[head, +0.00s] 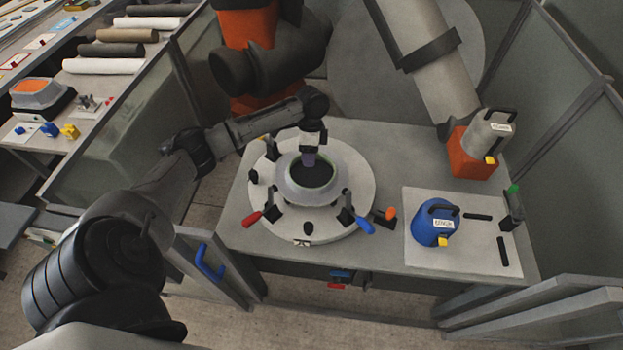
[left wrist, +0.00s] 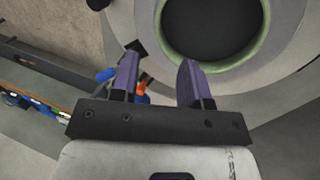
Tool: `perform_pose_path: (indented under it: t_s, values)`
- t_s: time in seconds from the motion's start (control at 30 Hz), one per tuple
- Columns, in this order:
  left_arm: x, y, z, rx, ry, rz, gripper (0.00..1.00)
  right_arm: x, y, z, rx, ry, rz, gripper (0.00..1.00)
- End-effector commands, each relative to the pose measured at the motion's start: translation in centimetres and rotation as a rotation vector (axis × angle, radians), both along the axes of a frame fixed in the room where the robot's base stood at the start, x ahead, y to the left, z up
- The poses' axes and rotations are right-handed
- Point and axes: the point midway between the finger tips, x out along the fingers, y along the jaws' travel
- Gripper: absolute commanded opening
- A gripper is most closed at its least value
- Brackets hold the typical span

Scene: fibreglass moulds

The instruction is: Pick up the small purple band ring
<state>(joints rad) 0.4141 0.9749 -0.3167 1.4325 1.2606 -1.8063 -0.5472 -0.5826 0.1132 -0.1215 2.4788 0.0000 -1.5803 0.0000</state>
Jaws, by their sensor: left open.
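I cannot make out a small purple band ring in either view. My left gripper (head: 309,161) points down over the round grey mould (head: 298,196) on the turntable. In the left wrist view, its two purple fingers (left wrist: 157,78) stand apart with nothing between them. The mould's dark, green-rimmed opening (left wrist: 212,30) lies beyond the fingertips in that view. The gripper hides part of the mould's far rim in the head view. My right gripper is not in view.
The turntable (head: 355,168) carries several clamps, with a red handle (head: 252,219) and a blue handle (head: 365,225) at its front.

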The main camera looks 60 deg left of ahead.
Motion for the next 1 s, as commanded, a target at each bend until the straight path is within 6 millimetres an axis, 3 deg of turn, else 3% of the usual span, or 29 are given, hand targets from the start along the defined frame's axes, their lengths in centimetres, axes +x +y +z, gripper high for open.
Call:
perform_pose_path:
  t_s: [0.4, 0.77, 1.0]
  values:
    - [-1.2, -1.4, -6.2, -0.006, 0.004, 0.001, 0.42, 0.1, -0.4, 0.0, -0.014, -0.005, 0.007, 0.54]
    - [-1.4, -1.8, -7.7, -0.003, 0.002, 0.002, 0.42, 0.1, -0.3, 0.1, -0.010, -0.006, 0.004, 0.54]
    - [-1.9, -2.6, -10.2, -0.004, 0.006, 0.003, 0.42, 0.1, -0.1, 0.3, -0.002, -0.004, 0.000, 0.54]
